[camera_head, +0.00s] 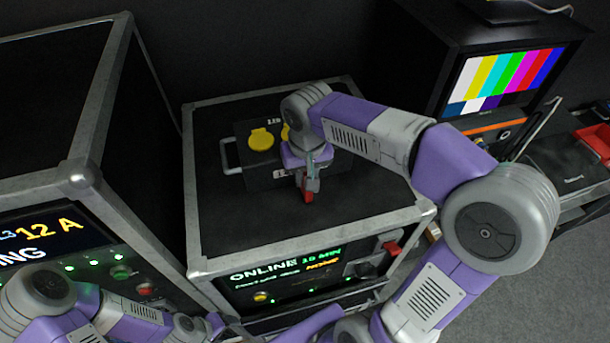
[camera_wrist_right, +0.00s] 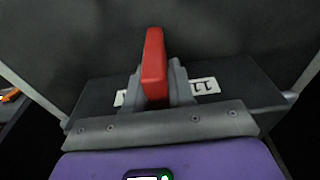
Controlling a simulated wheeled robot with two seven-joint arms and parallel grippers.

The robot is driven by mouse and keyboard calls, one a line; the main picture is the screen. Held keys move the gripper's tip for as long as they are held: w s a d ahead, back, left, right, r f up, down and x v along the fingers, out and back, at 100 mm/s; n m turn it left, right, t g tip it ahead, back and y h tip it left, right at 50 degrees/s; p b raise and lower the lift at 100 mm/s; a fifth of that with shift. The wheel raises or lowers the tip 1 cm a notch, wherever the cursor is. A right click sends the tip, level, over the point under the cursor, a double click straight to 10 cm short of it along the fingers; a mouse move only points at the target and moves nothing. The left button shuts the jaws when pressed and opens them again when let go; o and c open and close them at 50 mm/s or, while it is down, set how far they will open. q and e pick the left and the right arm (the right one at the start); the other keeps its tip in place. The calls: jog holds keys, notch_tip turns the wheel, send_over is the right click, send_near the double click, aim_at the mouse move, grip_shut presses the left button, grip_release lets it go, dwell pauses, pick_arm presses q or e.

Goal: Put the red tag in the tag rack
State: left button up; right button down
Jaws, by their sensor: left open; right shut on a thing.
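My right gripper (camera_head: 306,180) is shut on the red tag (camera_head: 308,196) and holds it pointing down, above the top of the middle black case. In the right wrist view the red tag (camera_wrist_right: 153,68) stands upright between the grey fingers. My left arm is at the bottom left, in front of the cases. Its gripper (camera_head: 214,325) is low at the bottom edge and open, with its fingers hard to make out. I cannot pick out the tag rack with certainty.
A black box with yellow round caps (camera_head: 261,139) sits on the middle case (camera_head: 240,240), behind and beside my right gripper. A taller case (camera_head: 50,185) stands at the left. A colour-bar monitor (camera_head: 505,80) is at the back right. The middle case's front top is clear.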

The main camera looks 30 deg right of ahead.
notch_tip(320, 180, up, 17)
jog(key=p, duration=0.2)
jog(key=shift+r, duration=0.2)
